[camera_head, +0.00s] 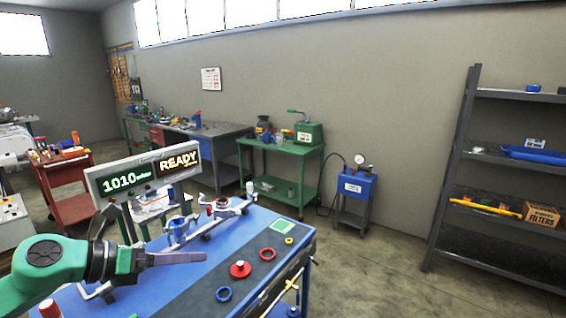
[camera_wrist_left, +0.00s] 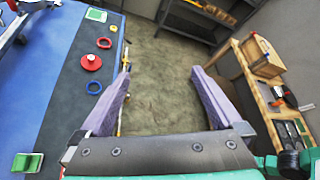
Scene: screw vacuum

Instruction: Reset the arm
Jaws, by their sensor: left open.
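My left arm (camera_head: 50,262), green with black joints, comes in from the left in the head view. My left gripper (camera_head: 204,257) is over the blue workbench (camera_head: 180,285), its purplish-grey fingers pointing right. In the left wrist view the left gripper (camera_wrist_left: 160,75) is open and empty, fingers spread apart with only floor seen between them. My right arm and gripper are in neither view.
A display sign (camera_head: 145,175) reading 1010 and READY stands behind the left gripper. Red part (camera_head: 240,269), red ring (camera_head: 267,254) and blue ring (camera_head: 223,294) lie on the bench's dark strip. A metal fixture (camera_head: 205,222) stands behind. Shelves (camera_head: 500,155) stand right, beyond open floor.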

